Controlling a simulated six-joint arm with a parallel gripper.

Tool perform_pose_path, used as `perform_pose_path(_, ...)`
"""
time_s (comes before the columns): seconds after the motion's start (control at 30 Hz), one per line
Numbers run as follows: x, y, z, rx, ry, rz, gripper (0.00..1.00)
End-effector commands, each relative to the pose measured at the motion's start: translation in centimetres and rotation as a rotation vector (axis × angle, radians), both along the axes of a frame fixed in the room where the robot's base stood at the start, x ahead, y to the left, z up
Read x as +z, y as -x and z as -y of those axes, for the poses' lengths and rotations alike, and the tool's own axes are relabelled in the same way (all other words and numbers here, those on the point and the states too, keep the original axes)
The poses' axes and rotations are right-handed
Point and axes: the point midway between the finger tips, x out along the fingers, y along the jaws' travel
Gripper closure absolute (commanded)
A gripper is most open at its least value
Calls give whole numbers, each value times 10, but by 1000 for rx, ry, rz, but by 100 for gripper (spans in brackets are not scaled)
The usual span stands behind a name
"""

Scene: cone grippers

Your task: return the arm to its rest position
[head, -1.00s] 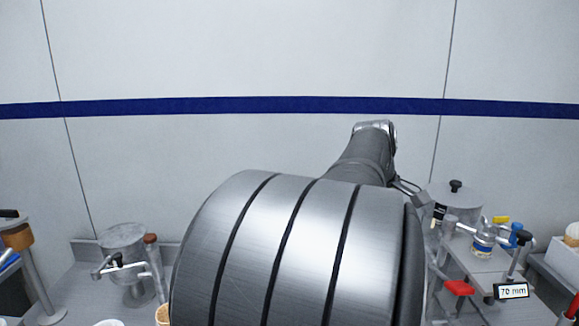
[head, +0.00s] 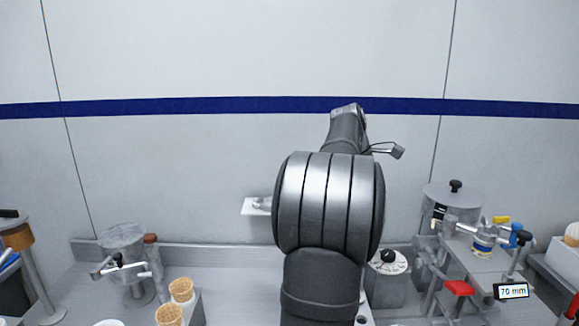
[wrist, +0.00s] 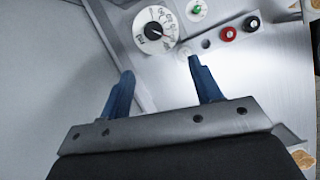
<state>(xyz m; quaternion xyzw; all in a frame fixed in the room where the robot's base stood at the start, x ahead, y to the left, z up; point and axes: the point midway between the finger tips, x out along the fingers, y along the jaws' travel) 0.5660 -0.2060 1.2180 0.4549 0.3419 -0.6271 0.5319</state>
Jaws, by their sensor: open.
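My gripper (wrist: 160,82) shows in the wrist view with two blue fingers spread apart and nothing between them. It hangs over a grey panel with a white dial (wrist: 155,30), close to the wall. In the head view my own arm fills the middle of the picture and hides the gripper. The same white dial (head: 388,262) shows just right of my arm.
Two waffle cones (head: 181,289) stand at the lower left. A metal pot with a tap (head: 124,243) is at the left. A lidded canister (head: 453,208) and a fixture with a "70 mm" sign (head: 511,291) stand at the right.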

Motion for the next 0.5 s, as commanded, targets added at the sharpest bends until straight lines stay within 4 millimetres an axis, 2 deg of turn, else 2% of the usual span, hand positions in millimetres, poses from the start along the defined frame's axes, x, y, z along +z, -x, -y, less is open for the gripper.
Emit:
perform_pose_path(0.13,-3,-18,-2,54,18,-47,41)
perform_pose_path(0.2,-18,-23,2,73,23,-67,41)
perform_pose_path(0.5,-73,-17,26,69,22,-63,41)
